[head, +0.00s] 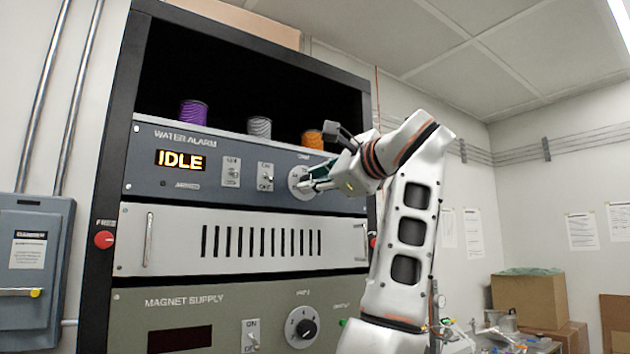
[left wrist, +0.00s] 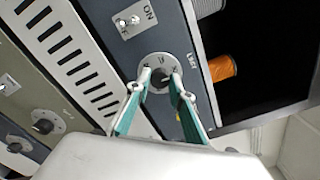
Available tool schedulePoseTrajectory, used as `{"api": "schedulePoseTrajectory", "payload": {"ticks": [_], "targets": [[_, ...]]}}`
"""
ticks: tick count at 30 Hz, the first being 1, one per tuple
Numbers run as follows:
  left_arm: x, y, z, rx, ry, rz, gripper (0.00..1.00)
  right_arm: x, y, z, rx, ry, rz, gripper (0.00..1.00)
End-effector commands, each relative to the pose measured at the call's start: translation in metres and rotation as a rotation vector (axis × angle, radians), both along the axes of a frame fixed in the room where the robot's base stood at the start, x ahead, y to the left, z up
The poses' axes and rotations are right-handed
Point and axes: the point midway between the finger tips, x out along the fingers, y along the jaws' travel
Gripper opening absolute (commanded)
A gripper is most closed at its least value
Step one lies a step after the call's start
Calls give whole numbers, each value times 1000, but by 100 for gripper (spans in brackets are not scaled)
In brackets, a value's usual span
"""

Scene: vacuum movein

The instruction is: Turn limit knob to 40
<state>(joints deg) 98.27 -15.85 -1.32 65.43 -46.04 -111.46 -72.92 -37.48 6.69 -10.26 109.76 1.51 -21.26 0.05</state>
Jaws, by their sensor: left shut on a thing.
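The limit knob sits on a round pale dial (head: 296,175) at the right end of the dark blue-grey WATER ALARM panel (head: 205,140). My left gripper (head: 308,185) reaches it from the right. In the left wrist view the two green-sided fingers of my left gripper (left wrist: 161,80) stand on either side of the small dark limit knob (left wrist: 160,78) and are shut on it. Its pointer and most dial numbers are hidden or too small to read. The panel display (head: 181,160) reads IDLE. My right gripper is not in view.
Two toggle switches (head: 231,171) (head: 266,177) sit left of the dial. Purple (head: 194,113), grey (head: 259,128) and orange (head: 312,139) spools stand above the panel. A vented panel (head: 260,240) and the MAGNET SUPPLY panel (head: 190,320) with its own knob (head: 301,327) are below.

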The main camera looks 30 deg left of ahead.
Motion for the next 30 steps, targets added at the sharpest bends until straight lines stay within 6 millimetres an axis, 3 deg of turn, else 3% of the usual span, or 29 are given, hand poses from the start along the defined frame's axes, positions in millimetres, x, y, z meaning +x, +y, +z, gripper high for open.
{"api": "schedulePoseTrajectory", "payload": {"ticks": [30], "targets": [[0, 0, 2, 371, 886, 1, 0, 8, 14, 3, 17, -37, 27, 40]]}}
